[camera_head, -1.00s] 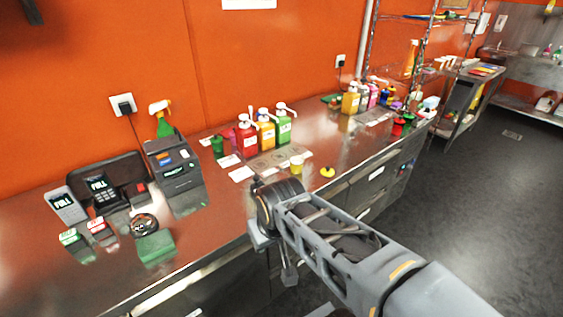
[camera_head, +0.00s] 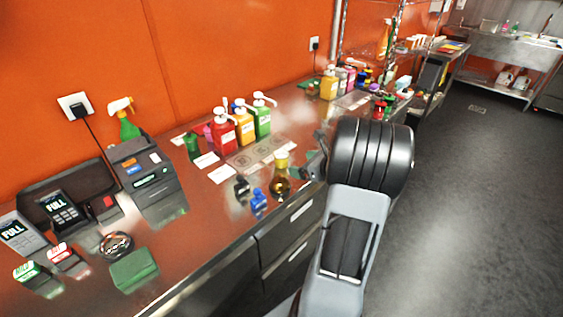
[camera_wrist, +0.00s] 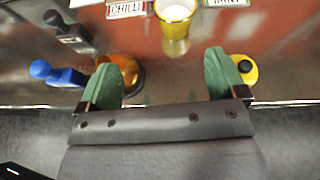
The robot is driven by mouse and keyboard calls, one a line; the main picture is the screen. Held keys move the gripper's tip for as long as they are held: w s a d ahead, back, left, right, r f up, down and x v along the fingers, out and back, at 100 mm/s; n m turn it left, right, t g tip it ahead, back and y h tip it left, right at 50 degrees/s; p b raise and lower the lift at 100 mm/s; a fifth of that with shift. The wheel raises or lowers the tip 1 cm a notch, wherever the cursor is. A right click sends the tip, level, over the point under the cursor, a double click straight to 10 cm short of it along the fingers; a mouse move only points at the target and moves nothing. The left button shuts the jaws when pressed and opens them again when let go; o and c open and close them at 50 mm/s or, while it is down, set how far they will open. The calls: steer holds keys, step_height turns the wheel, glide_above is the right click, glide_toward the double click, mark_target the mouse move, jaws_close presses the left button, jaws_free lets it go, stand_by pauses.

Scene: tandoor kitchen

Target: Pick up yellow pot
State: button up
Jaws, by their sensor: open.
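A yellow pot (camera_wrist: 175,22), cup-shaped with a pale inside, stands upright at the top centre of the wrist view, on the steel counter. It also shows in the head view (camera_head: 281,157), behind an amber glass object. My gripper (camera_wrist: 163,62) is open, its two green fingers spread apart with nothing held between them. The pot is beyond the fingertips, roughly centred between them. In the head view my arm hides most of the gripper.
An amber object (camera_wrist: 128,72) sits by the left finger, with blue (camera_wrist: 60,75) and black (camera_wrist: 68,36) bottles farther left. A yellow disc with a dark knob (camera_wrist: 243,70) lies beside the right finger. Pump bottles (camera_head: 244,122) stand behind. The counter edge is close below.

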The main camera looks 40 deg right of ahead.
mark_target(286, 159)
steer(key=shift+w+d+f+m+t+h, duration=0.3)
steer(key=shift+w+d+f+m, duration=0.3)
steer(key=shift+w+d, duration=0.15)
steer(key=x, duration=0.5)
steer(key=shift+w+a, duration=0.1)
steer(key=shift+w, duration=0.1)
steer(key=shift+p+x, duration=0.6)
steer(key=shift+x, duration=2.55)
steer(key=shift+f, duration=0.1)
steer(key=shift+c, duration=0.5)
steer(key=c, duration=1)
